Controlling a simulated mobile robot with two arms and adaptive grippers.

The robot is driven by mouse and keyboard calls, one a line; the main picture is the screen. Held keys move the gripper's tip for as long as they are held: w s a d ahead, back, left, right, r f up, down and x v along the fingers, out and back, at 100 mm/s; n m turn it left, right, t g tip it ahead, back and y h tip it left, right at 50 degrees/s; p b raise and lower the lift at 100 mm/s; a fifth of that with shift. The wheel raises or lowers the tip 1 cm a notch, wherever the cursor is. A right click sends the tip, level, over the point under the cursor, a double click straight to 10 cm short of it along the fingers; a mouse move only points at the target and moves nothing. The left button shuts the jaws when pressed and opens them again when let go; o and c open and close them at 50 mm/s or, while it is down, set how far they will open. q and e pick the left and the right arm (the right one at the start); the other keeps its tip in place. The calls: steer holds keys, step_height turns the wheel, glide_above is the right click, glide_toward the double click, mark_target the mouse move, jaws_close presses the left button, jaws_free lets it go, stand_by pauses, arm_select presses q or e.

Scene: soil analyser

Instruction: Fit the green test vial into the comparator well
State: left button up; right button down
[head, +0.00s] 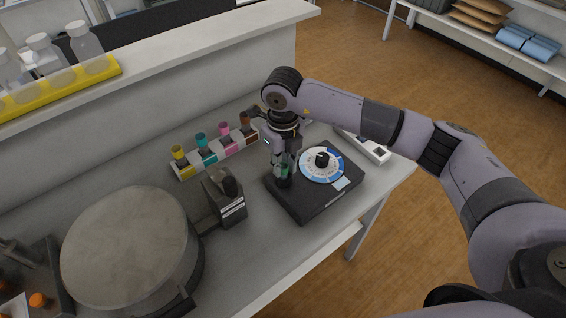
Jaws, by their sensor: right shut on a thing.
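The green test vial (284,171) is held upright by my right gripper (283,166), which is shut on it. The vial is at the left part of the black comparator (315,197), where the well is. The gripper and vial cover the well, so I cannot tell how far the vial is in it. The comparator carries a blue and white dial (322,165) with a black knob, and a small pale label. My left gripper is not in view.
A rack (214,155) with several coloured vials stands behind the comparator. A small black device (225,197) and a large round grey drum (131,247) stand to the left. A white device (369,147) lies at the right. A raised shelf edges the bench at the back.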

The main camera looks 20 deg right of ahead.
mark_target(283, 166)
steer(key=c, duration=1.4)
jaws_free()
steer(key=shift+f, duration=0.1)
steer(key=shift+o, duration=0.2)
step_height(283, 166, up, 12)
